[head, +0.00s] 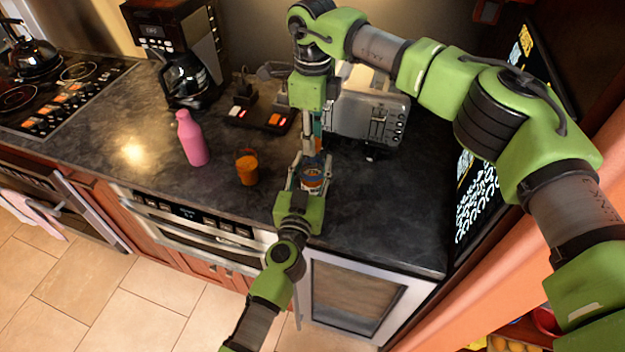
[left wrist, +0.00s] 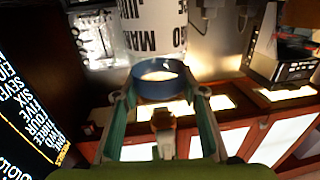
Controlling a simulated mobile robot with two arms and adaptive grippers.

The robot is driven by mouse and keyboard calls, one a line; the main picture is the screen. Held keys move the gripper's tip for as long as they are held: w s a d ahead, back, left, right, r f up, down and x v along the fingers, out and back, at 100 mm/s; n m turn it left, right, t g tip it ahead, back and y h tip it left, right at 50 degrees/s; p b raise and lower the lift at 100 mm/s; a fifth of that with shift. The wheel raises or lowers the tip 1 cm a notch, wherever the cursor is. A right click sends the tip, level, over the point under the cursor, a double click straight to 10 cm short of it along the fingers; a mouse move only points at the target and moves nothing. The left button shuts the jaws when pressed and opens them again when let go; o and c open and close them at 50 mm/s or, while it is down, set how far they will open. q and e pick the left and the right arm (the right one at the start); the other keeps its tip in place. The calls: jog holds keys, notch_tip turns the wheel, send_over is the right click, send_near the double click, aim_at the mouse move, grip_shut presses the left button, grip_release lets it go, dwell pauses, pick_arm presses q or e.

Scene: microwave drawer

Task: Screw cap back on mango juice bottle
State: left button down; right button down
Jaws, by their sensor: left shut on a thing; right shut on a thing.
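On the dark counter (head: 400,232) stand a pink bottle (head: 192,140) and an orange cup (head: 246,168), left of the grippers. A toaster (head: 365,118) stands behind right and a coffee maker (head: 185,60) behind left. The counter's front left is clear.

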jog(key=m, duration=0.8)
jog(key=shift+m, duration=0.4)
jog(key=m, duration=1.5)
jog(key=shift+m, duration=0.3)
jog(key=m, duration=0.7)
jog(key=shift+f, duration=0.1)
jog(key=c, duration=1.6)
grip_release()
jog(key=shift+c, duration=0.2)
notch_tip(320, 180, up, 12)
